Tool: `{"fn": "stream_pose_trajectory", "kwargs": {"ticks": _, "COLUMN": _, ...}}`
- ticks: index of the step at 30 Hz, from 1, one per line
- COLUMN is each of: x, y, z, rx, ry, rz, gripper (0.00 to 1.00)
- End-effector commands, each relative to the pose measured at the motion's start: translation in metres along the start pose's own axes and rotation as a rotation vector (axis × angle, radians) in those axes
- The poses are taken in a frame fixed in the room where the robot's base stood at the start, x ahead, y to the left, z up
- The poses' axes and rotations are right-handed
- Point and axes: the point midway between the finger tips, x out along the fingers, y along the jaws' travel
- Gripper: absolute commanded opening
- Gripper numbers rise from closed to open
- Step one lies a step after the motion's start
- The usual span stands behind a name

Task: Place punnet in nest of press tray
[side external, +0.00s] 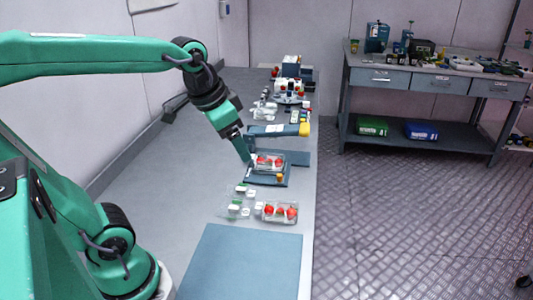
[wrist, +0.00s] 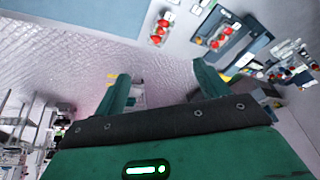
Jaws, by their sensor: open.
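A clear punnet with red berries (side external: 270,162) sits on the blue press tray (side external: 285,181); whether it lies fully flat in the nest is too small to tell. In the wrist view this punnet (wrist: 219,37) and the tray (wrist: 236,19) show at upper right. My gripper (side external: 246,157) is beside the punnet's left side in the side view, apart from it as far as I can tell. In the wrist view my gripper's fingers (wrist: 161,75) are spread with nothing held between them.
A second punnet of red berries (side external: 280,212) stands nearer on the bench, beside clear empty-looking containers (side external: 238,204). A blue mat (side external: 245,262) covers the near bench. A yellow-ended press arm (side external: 304,130) and several small items stand behind the tray. The bench's right edge is close.

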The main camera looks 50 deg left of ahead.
Motion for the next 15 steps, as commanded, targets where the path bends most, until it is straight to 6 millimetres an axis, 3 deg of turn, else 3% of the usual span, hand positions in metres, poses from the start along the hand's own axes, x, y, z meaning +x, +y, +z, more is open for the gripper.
{"fn": "stream_pose_trajectory", "kwargs": {"ticks": 7, "x": -0.001, "y": 0.023, "z": 0.045, "rx": -0.100, "ry": 0.066, "rz": 0.013, "gripper": 0.74}}
{"fn": "stream_pose_trajectory", "kwargs": {"ticks": 15, "x": 0.003, "y": 0.031, "z": 0.064, "rx": -0.150, "ry": 0.093, "rz": 0.022, "gripper": 0.74}}
